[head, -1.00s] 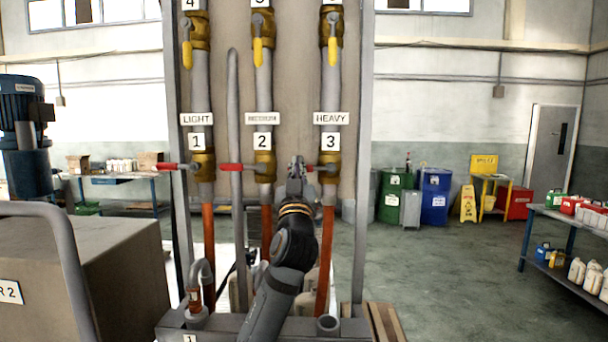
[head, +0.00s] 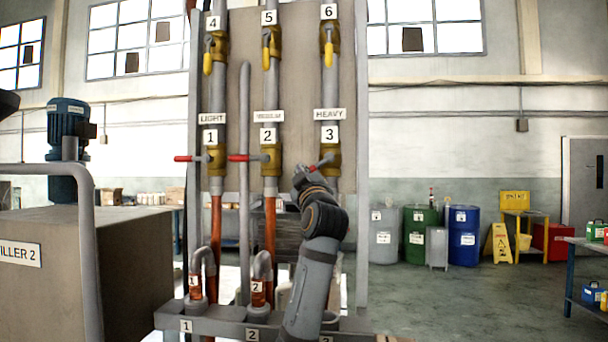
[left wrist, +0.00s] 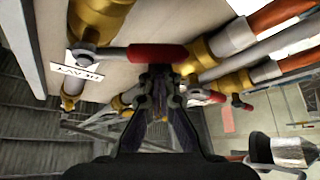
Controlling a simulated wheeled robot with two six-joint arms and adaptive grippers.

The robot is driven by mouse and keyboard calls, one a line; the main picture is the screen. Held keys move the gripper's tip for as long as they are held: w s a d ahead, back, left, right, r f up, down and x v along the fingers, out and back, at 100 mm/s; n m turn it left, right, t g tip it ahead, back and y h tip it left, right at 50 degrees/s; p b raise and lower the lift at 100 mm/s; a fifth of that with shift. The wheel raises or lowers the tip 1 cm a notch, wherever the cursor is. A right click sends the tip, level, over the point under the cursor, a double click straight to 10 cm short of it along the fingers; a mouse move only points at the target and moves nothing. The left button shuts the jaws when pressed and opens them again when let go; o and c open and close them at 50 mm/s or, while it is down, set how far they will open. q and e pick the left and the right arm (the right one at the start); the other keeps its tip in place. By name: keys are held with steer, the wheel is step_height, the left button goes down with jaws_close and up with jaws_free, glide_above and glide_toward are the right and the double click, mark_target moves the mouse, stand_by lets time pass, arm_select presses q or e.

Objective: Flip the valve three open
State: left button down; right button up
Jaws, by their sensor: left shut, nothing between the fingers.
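Valve three is the brass valve (head: 334,166) under the "3" and HEAVY labels on the right-hand pipe. In the left wrist view a red handle (left wrist: 158,53) on a grey lever lies just beyond my left fingertips (left wrist: 158,88), near the HEAVY sign (left wrist: 82,66). The fingers are shut with nothing between them. I cannot tell whether they touch the handle. My right gripper is not in view.
Valves one (head: 216,160) and two (head: 271,160) have red handles pointing level to the left. Valves above, such as number 6 (head: 331,40), have yellow handles hanging down. A grey post (head: 245,200) stands between pipes 1 and 2. Filler 2 (head: 120,265) stands at the left.

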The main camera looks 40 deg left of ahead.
arm_select(q)
steer(key=w+d+f+n+g+h, duration=0.1)
steer(key=w+d+f+n+g, duration=0.2)
steer(key=n, duration=0.7)
steer(key=shift+d+f+n+g+h, duration=0.45)
steer(key=shift+d+g, duration=0.3)
steer(key=shift+g, duration=0.45)
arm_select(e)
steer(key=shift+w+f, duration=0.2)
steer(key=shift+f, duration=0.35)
arm_select(q)
steer(key=shift+d, duration=0.15)
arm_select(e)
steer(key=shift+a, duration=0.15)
